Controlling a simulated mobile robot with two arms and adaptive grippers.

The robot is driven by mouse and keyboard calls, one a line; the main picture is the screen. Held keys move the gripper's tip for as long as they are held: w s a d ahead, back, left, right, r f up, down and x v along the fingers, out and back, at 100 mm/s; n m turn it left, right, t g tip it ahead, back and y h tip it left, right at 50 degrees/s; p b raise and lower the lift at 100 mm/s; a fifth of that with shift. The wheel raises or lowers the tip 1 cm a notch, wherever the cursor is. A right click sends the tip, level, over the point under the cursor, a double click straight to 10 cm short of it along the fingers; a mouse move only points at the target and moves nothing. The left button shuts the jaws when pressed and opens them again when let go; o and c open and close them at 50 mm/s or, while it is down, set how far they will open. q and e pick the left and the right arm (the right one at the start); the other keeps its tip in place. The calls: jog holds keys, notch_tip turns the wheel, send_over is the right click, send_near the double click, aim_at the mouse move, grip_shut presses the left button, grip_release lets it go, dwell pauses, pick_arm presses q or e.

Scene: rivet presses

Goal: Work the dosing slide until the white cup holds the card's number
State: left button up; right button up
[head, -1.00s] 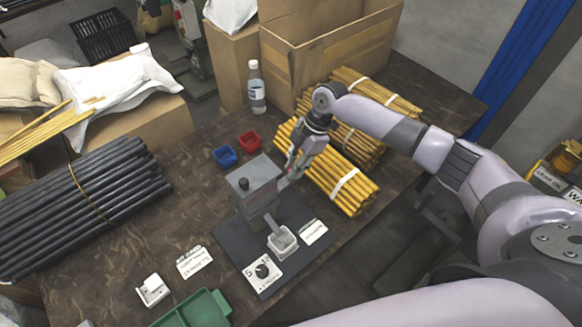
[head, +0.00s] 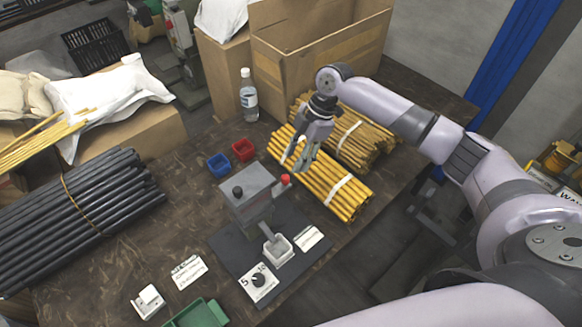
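The grey dosing device (head: 255,192) stands on a dark mat (head: 228,250), with a black knob (head: 238,191) on top. A red knob (head: 285,179) at its right side appears to belong to the slide. The white cup (head: 279,251) sits under the sloping spout; its contents are too small to make out. A white dial plate (head: 258,281) marked 5 and 10 lies in front. White cards lie right of the cup (head: 308,238) and left of the mat (head: 188,272); their print is unreadable. My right gripper (head: 296,165) is open and empty, just behind the red knob, apart from it. My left gripper is out of view.
Blue (head: 219,165) and red (head: 243,150) bins and a bottle (head: 249,95) stand behind the device. Yellow rod bundles (head: 318,180) lie close to my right gripper. Black rods (head: 75,215) lie left. A green tray (head: 197,314) and white holder (head: 148,302) are in front.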

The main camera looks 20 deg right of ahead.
jog(key=v, duration=0.5)
jog(key=shift+d+r, duration=0.1)
jog(key=shift+r, duration=0.3)
